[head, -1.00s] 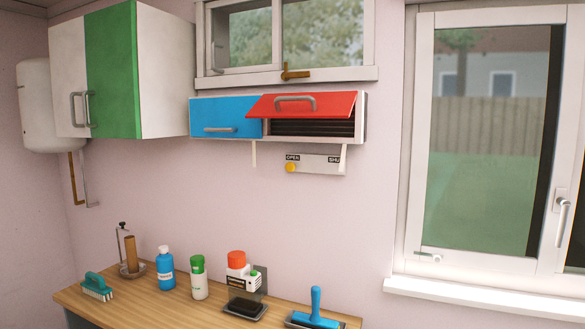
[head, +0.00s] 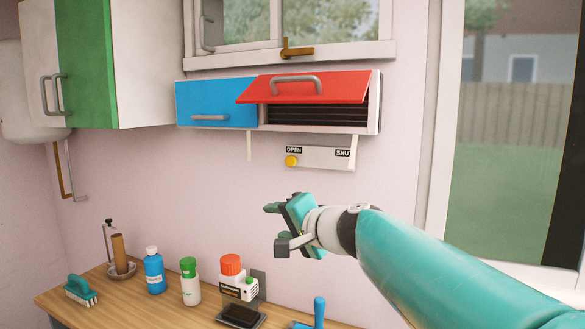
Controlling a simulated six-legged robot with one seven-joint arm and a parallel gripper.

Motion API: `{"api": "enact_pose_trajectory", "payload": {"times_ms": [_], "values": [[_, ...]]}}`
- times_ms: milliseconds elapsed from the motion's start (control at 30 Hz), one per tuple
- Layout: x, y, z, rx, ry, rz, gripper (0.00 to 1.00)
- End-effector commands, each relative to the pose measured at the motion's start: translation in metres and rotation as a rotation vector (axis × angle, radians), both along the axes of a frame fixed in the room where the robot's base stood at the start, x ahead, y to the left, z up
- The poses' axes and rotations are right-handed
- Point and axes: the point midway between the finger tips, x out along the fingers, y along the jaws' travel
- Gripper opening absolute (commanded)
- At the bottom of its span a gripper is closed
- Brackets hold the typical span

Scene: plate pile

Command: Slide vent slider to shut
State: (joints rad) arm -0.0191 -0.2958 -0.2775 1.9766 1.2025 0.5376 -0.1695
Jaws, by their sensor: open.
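The vent slider is a round yellow knob (head: 291,161) on a pale plate (head: 322,157) fixed to the wall under the cabinet. The plate reads OPEN at its left end and SHUT at its right end, the last letter partly cut off. The knob sits at the left end, below OPEN. My gripper (head: 272,226) is open and empty in front of the wall, below and slightly left of the knob, apart from it. My arm comes in from the lower right.
A wall cabinet has a blue door (head: 216,103) and a red flap (head: 305,87) tilted open above dark slats. Two thin brackets hang beside the plate. Bottles and cleaning things stand on the wooden counter (head: 150,300) below. A window (head: 505,130) is at right.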

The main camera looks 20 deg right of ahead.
Motion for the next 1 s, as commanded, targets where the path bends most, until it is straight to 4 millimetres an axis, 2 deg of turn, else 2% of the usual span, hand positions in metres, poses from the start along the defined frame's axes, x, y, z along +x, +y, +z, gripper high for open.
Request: {"api": "enact_pose_trajectory", "payload": {"times_ms": [33,100,200,333,567,1000], "values": [[0.019,-0.019,0.016,0.077,-0.038,-0.065,0.50],[0.038,-0.046,0.036,0.175,-0.089,-0.152,0.50],[0.057,-0.077,0.056,0.286,-0.145,-0.250,0.50],[0.068,-0.100,0.069,0.367,-0.184,-0.323,0.50],[0.084,-0.106,0.072,0.389,-0.193,-0.342,0.50],[0.160,-0.106,0.070,0.386,-0.192,-0.339,0.50]]}}
